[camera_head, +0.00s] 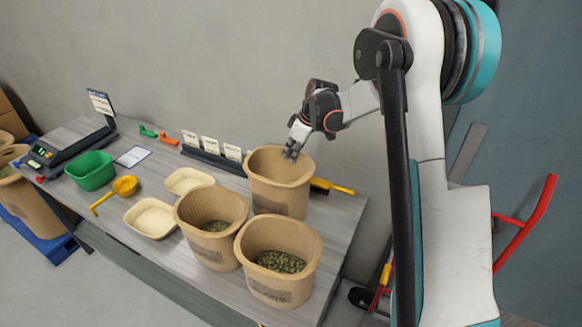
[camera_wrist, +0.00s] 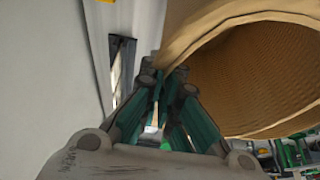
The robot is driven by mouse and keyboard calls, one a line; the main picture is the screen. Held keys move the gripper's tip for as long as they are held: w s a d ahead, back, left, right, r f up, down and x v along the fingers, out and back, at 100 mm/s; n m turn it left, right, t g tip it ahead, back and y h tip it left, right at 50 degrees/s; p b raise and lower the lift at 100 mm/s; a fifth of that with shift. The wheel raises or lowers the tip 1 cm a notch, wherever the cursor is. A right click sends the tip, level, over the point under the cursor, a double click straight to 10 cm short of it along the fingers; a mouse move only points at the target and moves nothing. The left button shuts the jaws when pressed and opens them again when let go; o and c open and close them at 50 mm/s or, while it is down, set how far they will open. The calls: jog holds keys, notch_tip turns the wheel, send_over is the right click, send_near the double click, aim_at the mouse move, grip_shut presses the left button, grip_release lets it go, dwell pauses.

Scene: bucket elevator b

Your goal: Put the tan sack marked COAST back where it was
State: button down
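Three tan sacks with open tops are at the right end of the table. My gripper (camera_head: 292,153) is at the back rim of the rear sack (camera_head: 278,198), whose visible inside looks empty. In the wrist view the fingers (camera_wrist: 165,80) are close together with this sack's rim (camera_wrist: 190,40) at their tips; they look shut on it. Its base is hidden, so I cannot tell if it touches the table. The middle sack (camera_head: 207,250) and the front sack (camera_head: 270,292) hold green contents. The dark print on the sacks is too small to read, so I cannot tell which is COAST.
The grey table (camera_head: 130,215) also bears two cream trays (camera_head: 152,218), a yellow scoop (camera_head: 124,187), a green tub (camera_head: 91,170), a scale (camera_head: 75,148) and a card rack (camera_head: 215,158). A yellow-handled brush (camera_head: 335,187) lies beside the rear sack. A red frame (camera_head: 525,232) stands right.

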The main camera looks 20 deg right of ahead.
aim_at(291, 165)
notch_tip(291, 165, down, 5)
jog(key=shift+r+b, duration=0.1)
jog(key=shift+b, duration=0.3)
jog(key=c, duration=2.3)
grip_release()
jog(key=o, duration=0.5)
jog(key=p+v, duration=0.2)
jog(key=v, duration=1)
